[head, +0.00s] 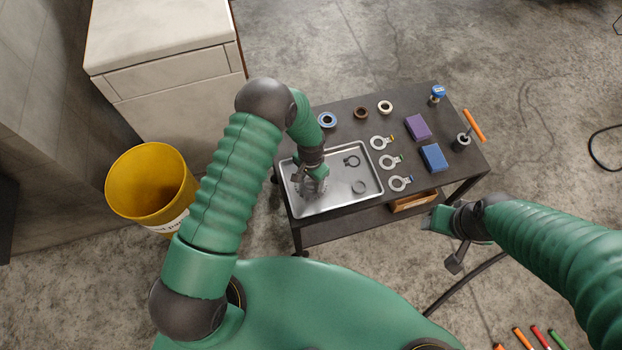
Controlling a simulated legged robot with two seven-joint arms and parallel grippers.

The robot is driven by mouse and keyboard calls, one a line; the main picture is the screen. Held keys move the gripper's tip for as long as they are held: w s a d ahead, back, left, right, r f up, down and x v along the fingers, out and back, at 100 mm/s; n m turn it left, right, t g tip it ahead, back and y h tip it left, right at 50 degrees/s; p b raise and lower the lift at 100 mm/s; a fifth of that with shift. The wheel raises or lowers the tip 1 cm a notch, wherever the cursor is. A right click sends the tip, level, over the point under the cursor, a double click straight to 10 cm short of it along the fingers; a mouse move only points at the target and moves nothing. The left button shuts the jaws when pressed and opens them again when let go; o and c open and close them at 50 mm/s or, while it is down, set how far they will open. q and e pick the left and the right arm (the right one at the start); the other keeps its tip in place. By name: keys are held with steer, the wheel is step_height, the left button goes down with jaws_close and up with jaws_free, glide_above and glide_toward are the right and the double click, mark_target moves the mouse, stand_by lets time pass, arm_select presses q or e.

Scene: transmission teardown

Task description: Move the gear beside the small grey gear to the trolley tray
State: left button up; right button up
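The metal tray (335,202) lies on the left part of the dark trolley top. My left gripper (311,190) points down over the left part of the tray. A light grey shape shows at its fingers, but I cannot tell whether it is a gear or whether the fingers are shut on it. No small grey gear can be made out for certain.
Behind the tray stand a blue-rimmed ring (327,120), a brown ring (361,113) and a pale ring (386,107). Right of it lie several ring-ended tools, a purple box (418,127) and a blue box (433,158). A yellow bin (150,185) stands left.

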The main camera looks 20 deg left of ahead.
arm_select(q)
steer(key=shift+o, duration=1)
steer(key=shift+r, duration=0.2)
step_height(320, 180, up, 12)
steer(key=p, duration=0.2)
steer(key=s+a+r+n+t+p, duration=0.1)
steer(key=s+a+r+n, duration=0.1)
steer(key=s+r, duration=0.5)
steer(key=s+a+r+n+t+p, duration=0.1)
steer(key=s+a+r+n+p, duration=0.1)
steer(key=s+r, duration=0.6)
step_height(320, 180, up, 5)
steer(key=shift+a+r+n+t+p, duration=0.1)
steer(key=shift+a+n+t+p, duration=0.25)
steer(key=shift+n, duration=0.25)
steer(key=shift+w, duration=0.1)
